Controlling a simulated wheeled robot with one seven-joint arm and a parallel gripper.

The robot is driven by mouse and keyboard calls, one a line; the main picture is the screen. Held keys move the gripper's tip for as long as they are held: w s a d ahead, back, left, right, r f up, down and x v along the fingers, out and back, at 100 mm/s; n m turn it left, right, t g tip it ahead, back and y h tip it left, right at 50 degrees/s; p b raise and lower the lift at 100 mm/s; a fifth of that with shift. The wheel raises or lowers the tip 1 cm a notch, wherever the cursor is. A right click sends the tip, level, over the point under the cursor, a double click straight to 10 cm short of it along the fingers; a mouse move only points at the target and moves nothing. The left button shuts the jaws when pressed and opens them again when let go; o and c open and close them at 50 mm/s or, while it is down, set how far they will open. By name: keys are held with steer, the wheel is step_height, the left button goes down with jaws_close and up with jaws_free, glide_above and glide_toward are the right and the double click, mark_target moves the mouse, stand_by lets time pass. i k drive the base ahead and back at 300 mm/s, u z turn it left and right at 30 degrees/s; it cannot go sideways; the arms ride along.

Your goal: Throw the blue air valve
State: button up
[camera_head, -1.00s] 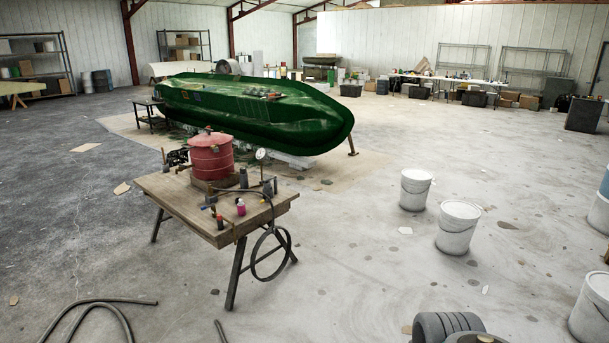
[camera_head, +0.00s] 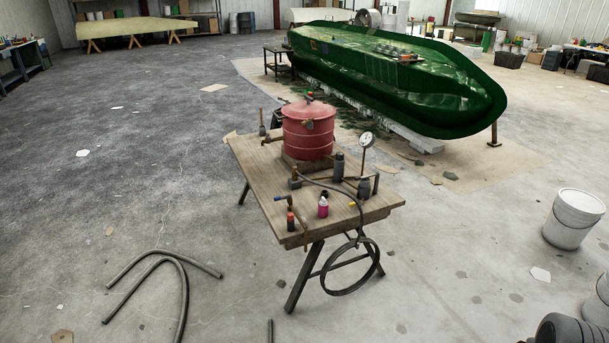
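A small blue handle (camera_head: 280,198), which looks like the blue air valve, is at the front left of a wooden trestle table (camera_head: 258,172). It sits at the end of a thin pipe fitting near the table's front edge. It is too small to tell which way the lever is set. A red lidded pot (camera_head: 308,132) stands behind it on the same table. My gripper is not in view.
A pressure gauge (camera_head: 366,140) rises at the right. A black hose loop (camera_head: 350,292) hangs in front. Loose hoses (camera_head: 182,290) lie front left. A white bucket (camera_head: 574,218) stands right.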

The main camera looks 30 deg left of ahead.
mark_target(277, 198)
steer(key=u, duration=0.5)
steer(key=i, duration=1.3)
steer(key=u, duration=0.9)
steer(key=i, duration=0.5)
steer(key=u, duration=0.35)
